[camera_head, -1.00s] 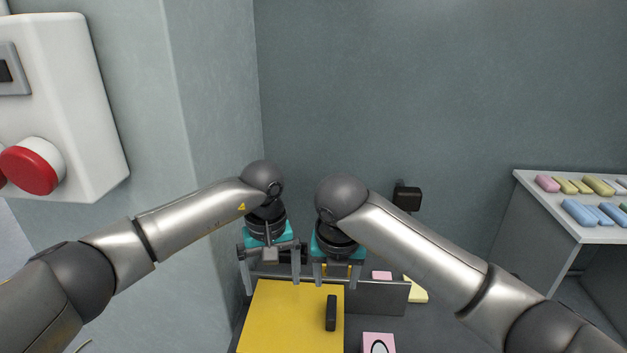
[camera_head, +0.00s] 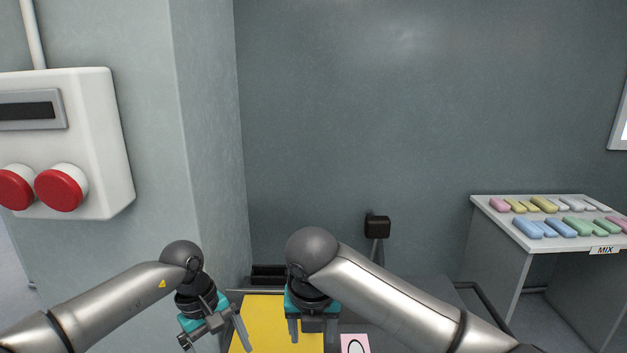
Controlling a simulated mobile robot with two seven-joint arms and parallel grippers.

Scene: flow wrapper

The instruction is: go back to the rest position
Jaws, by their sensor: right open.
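My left gripper (camera_head: 215,333) hangs at the lower left, left of the yellow panel (camera_head: 262,315). Its two fingers are spread apart and I see nothing between them. My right gripper (camera_head: 312,328) points down over the right edge of the yellow panel. Its fingers are apart and it looks empty. Both arms come in low from the sides of the picture.
A white control box (camera_head: 95,120) with red buttons (camera_head: 61,187) is on the wall at left. A pink card (camera_head: 355,343) lies right of the yellow panel. A small black device (camera_head: 377,226) stands behind. At right, a table (camera_head: 482,205) bears rows of coloured packs and a MIX label (camera_head: 604,250).

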